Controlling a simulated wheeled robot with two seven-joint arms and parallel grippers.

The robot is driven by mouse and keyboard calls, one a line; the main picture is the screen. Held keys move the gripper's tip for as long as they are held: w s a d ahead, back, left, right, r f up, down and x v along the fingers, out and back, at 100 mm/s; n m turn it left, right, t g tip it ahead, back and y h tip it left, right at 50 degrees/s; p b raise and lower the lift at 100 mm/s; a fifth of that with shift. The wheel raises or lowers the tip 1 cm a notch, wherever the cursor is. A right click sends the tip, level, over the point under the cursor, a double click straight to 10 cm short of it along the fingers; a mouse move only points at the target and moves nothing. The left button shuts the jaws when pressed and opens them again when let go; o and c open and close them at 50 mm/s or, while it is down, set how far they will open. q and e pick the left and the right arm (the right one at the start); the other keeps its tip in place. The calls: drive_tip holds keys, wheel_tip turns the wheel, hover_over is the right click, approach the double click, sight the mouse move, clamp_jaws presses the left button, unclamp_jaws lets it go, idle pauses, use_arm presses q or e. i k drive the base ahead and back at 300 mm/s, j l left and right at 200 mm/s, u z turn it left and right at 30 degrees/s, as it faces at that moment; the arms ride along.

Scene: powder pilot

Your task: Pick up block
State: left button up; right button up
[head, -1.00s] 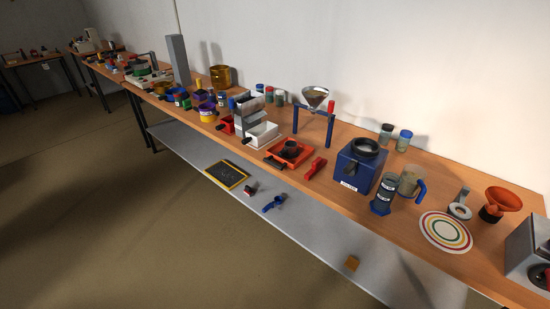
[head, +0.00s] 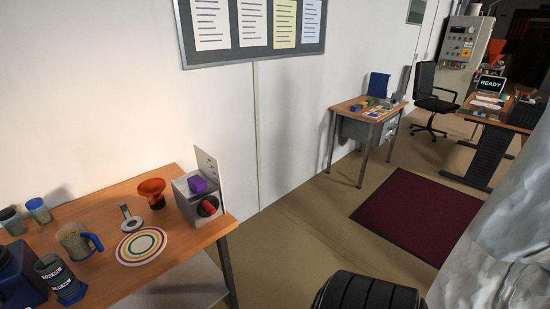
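A small purple block (head: 197,184) sits on the grey box-shaped machine (head: 203,208) at the right end of the wooden bench. Small coloured pieces (head: 368,103) lie on a little desk further back; they are too small to tell whether any is a block. Neither of my grippers is in view.
The bench (head: 105,213) also holds a striped round plate (head: 141,246), an orange funnel (head: 152,192), a mug (head: 78,241) and jars. A black ridged object (head: 366,292) and crumpled silvery material (head: 490,250) are close at the lower right. Bare floor lies around a dark red mat (head: 412,215).

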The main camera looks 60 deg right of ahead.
sight(196, 183)
drive_tip(key=z, duration=1.2)
drive_tip(key=i+l+u, duration=0.1)
drive_tip(key=l, duration=0.2)
drive_tip(key=i+l, duration=0.25)
drive_tip(key=i+l+u, duration=0.15)
drive_tip(key=l, duration=0.2)
drive_tip(key=i+l, duration=0.15)
drive_tip(key=l, duration=0.15)
drive_tip(key=u, duration=0.05)
